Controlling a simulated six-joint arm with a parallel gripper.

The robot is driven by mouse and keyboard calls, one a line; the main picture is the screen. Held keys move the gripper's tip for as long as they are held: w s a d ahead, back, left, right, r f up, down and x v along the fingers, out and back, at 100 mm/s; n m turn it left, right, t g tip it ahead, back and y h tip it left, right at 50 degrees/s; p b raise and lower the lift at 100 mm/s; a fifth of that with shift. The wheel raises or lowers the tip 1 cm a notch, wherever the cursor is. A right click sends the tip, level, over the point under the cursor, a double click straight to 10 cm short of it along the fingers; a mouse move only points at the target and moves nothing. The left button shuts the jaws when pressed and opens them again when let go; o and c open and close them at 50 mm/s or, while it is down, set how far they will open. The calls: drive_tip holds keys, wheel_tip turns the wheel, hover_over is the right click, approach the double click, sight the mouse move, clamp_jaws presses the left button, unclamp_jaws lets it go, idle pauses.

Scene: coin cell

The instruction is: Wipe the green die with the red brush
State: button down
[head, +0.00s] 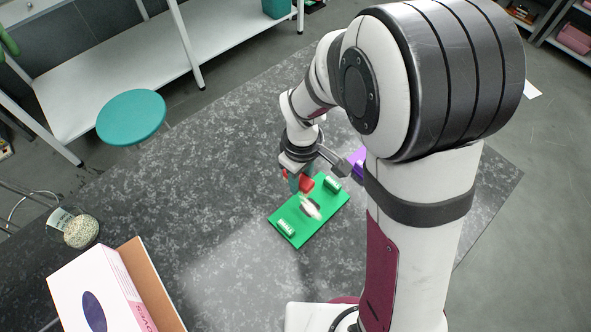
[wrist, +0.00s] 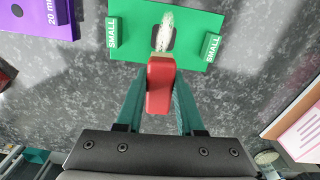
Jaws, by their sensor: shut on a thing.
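The green die (head: 329,206) is a flat green plate with a raised block marked SMALL at each end and a dark opening near its middle. It lies on the grey table and shows at the top of the wrist view (wrist: 190,22). My gripper (head: 301,183) is shut on the red brush (wrist: 160,88), with its teal fingers on both sides of the red handle. The pale bristles (wrist: 165,32) are over the die's middle and partly hide the dark opening. I cannot tell whether the bristles touch the die.
A purple box (head: 357,161) stands just behind the die, also in the wrist view (wrist: 30,20). A white and pink carton (head: 95,290) and a glass beaker of pale grains (head: 80,230) are at the left. The table left of the die is clear.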

sight(300, 198)
drive_tip(key=shift+f, duration=2.7)
drive_tip(key=shift+s+d+f, duration=0.35)
drive_tip(key=shift+d+f, duration=0.05)
drive_tip(key=shift+f, duration=0.15)
drive_tip(key=shift+s+d, duration=2.3)
drive_tip(key=shift+d, duration=0.2)
drive_tip(key=shift+w+a+f, duration=0.1)
drive_tip(key=shift+w+a, duration=1.2)
drive_tip(key=shift+a, duration=0.15)
drive_tip(key=shift+w+a, duration=1.25)
drive_tip(key=shift+a, duration=0.15)
drive_tip(key=shift+w+a+r, duration=0.1)
drive_tip(key=shift+w+r, duration=0.05)
drive_tip(key=shift+r, duration=4)
drive_tip(key=shift+f, duration=0.15)
